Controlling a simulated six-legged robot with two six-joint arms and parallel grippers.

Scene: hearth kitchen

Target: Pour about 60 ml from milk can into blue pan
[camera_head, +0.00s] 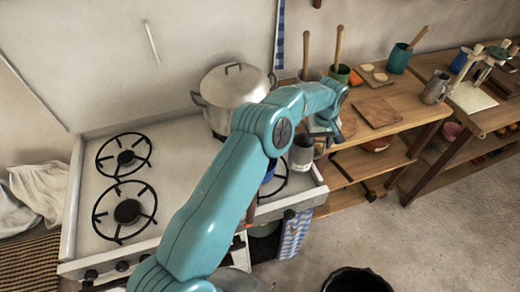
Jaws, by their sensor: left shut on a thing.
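My left arm reaches up across the stove, and its gripper (318,130) is at the stove's right end. It is shut on a grey metal can (301,155), which looks like the milk can. The can looks roughly upright, near the right burner. Its contents cannot be seen. A small patch of blue (269,172) shows beside my arm over the right burner. It may be the blue pan, but my arm hides most of it. The can is to the right of this blue patch. My right gripper is not in view.
A large lidded pot (234,92) stands at the stove's back right. The two left burners (125,208) are bare. The wooden shelf (405,112) on the right holds cups, boards and a metal jug (436,88). A dark bin (357,281) stands on the floor.

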